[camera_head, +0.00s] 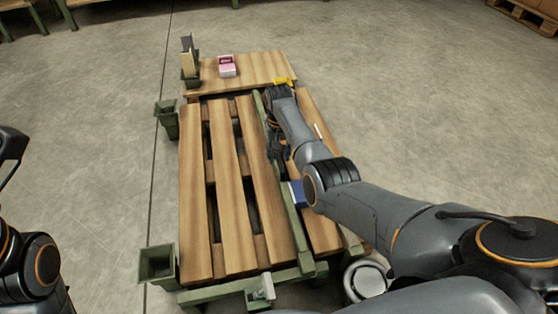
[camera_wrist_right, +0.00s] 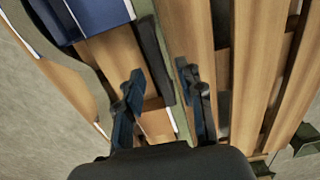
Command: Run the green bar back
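The long green bar (camera_head: 292,222) runs lengthwise over the slatted wooden table (camera_head: 231,200), right of its middle, from the far board to the near edge. My right gripper (camera_head: 275,152) is low over the bar, partly hidden by its own arm in the head view. In the right wrist view, its two dark fingers (camera_wrist_right: 162,75) stand apart, with a green strip of the bar (camera_wrist_right: 179,122) between them. I cannot tell whether either finger touches it. Only a dark part of my left arm's end shows at the left edge of the head view; its fingers are not clear.
A blue item (camera_head: 298,194) lies right of the bar. A pink box (camera_head: 227,66), an upright holder (camera_head: 188,60) and a yellow item (camera_head: 283,82) are at the far end. Green bins (camera_head: 166,121) (camera_head: 158,264) are on the left side. Slats left of the bar are clear.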

